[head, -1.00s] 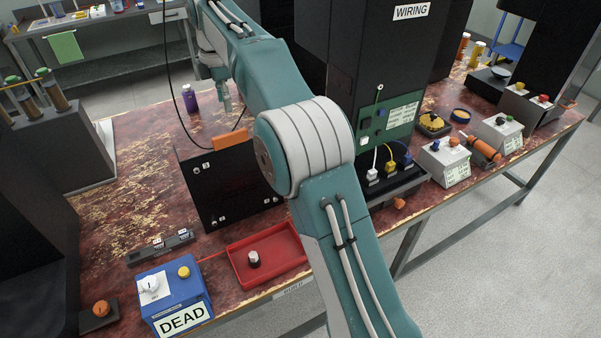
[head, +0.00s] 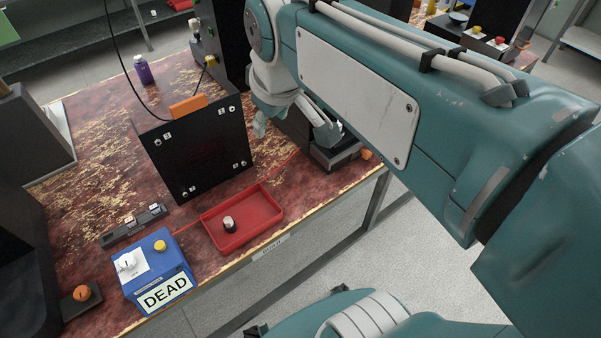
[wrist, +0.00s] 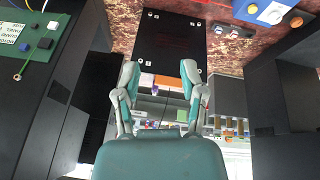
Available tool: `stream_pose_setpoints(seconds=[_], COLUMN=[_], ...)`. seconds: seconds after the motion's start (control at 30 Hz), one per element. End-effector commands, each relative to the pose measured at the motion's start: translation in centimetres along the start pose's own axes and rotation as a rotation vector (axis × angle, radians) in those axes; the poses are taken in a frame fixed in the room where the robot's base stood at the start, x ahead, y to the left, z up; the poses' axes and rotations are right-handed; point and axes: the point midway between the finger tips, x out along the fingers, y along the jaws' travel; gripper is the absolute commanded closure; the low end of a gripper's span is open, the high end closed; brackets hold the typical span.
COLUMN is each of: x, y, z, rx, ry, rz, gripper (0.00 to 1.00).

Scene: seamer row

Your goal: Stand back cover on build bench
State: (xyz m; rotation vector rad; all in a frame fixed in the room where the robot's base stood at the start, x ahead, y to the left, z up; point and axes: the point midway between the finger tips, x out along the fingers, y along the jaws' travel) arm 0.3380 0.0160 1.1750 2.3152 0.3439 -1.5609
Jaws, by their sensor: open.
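The back cover (head: 195,150) is a black panel with an orange handle (head: 188,107) on its top edge and a fastener near each corner. It stands upright, leaning slightly, on the worn red build bench (head: 90,125). In the wrist view, which is upside down, the cover (wrist: 170,40) and its orange handle (wrist: 167,82) lie beyond my gripper (wrist: 160,82). The gripper is open and empty, with its two fingers apart and the handle seen between them. In the head view my arm hides part of the gripper, to the right of the cover.
A purple bottle (head: 143,70) stands behind. A dark cabinet (head: 220,40) stands behind my arm.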

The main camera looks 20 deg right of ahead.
Motion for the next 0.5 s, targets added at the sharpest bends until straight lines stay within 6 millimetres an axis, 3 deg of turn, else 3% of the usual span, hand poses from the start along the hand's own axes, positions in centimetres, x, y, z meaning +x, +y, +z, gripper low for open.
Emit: stream_pose_setpoints(seconds=[0.03, 0.2, 0.33, 0.5], x=[0.2, 1.8, 2.9, 3.3], y=[-0.5, -2.0, -2.7, -2.9], z=[2.1, 7.6, 9.9, 10.6], rx=[0.067, 0.282, 0.379, 0.412], ry=[0.020, 0.075, 0.100, 0.107], rz=[0.011, 0.033, 0.039, 0.040], gripper=[0.47, 0.47, 0.47, 0.47])
